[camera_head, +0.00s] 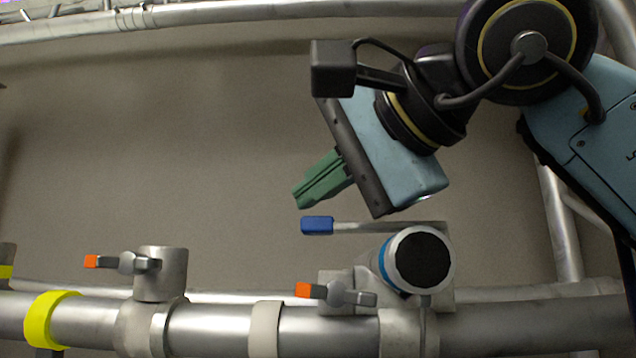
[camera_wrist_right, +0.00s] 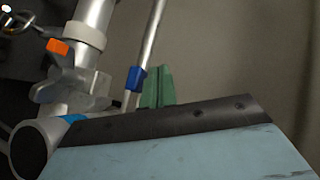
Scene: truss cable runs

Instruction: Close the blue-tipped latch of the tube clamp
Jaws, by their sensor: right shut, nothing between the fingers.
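The latch's blue tip (camera_head: 317,225) is at the left end of a thin grey lever (camera_head: 375,227) in the head view. The lever runs right to the tube clamp (camera_head: 440,290), behind a black-capped tube end (camera_head: 424,260) with a blue ring. My right gripper (camera_head: 301,198) has green fingers that are shut and empty, just above and left of the blue tip in the head view. In the right wrist view the blue tip (camera_wrist_right: 136,78) appears right beside the green fingers (camera_wrist_right: 157,88); I cannot tell whether they touch. My left gripper is not in view.
A horizontal truss tube (camera_head: 220,328) crosses the bottom of the head view. It carries clamps with orange-tipped levers (camera_head: 303,290) and a yellow band (camera_head: 50,318). Another tube (camera_head: 210,15) runs along the top.

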